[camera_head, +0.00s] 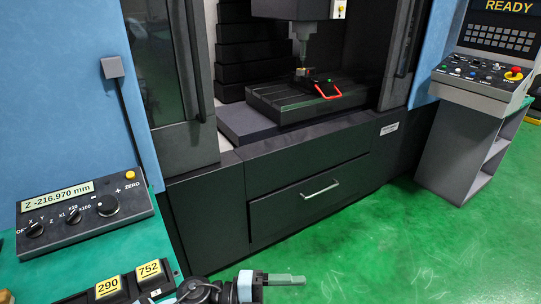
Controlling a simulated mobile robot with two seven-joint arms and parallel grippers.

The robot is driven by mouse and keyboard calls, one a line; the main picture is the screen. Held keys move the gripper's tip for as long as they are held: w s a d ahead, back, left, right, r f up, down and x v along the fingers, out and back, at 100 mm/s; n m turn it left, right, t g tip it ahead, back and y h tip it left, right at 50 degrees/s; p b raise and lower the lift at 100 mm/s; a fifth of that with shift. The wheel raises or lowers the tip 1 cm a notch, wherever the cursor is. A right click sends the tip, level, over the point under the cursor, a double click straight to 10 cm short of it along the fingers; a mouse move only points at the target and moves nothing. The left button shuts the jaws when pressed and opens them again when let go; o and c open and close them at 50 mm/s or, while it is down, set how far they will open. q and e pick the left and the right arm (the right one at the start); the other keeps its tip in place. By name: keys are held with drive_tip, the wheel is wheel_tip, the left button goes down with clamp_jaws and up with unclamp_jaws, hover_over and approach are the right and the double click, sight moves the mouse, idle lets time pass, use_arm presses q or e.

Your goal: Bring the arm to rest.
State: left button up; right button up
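My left arm shows at the bottom edge, left of centre, with black joints and a light blue part. Its gripper (287,279) points to the right over the green floor, clear of the machine and the bench. The fingers are seen from the side as one grey-green shape, so I cannot tell whether they are open or shut. Nothing held can be made out. My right gripper is not in view.
A teal bench (95,262) at left carries a control box (85,217) and yellow blocks marked 290 (108,287) and 752 (149,269). The machine's drawer (308,200) is shut. A console (485,75) reading READY stands right. Green floor (400,250) is clear.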

use_arm(q)
drive_tip(key=s+a+f+n+t+y, duration=0.2)
drive_tip(key=a+f+n+t+y, duration=0.35)
drive_tip(key=n+t, duration=0.4)
drive_tip(key=s+a+f+n+t+y, duration=0.1)
drive_tip(key=a+f+n+t+y, duration=0.4)
drive_tip(key=n, duration=0.7)
drive_tip(key=s+a+f+n+g+y, duration=0.2)
drive_tip(key=s+a+f+n, duration=0.2)
drive_tip(key=s+a, duration=0.3)
drive_tip(key=s+a+f+n+g+y, duration=0.3)
drive_tip(key=s+a+f, duration=0.4)
drive_tip(key=s, duration=0.4)
drive_tip(key=shift+s+f+n+g+y+p, duration=0.3)
drive_tip(key=shift+s+n+g+y+p, duration=0.05)
drive_tip(key=shift+n, duration=0.2)
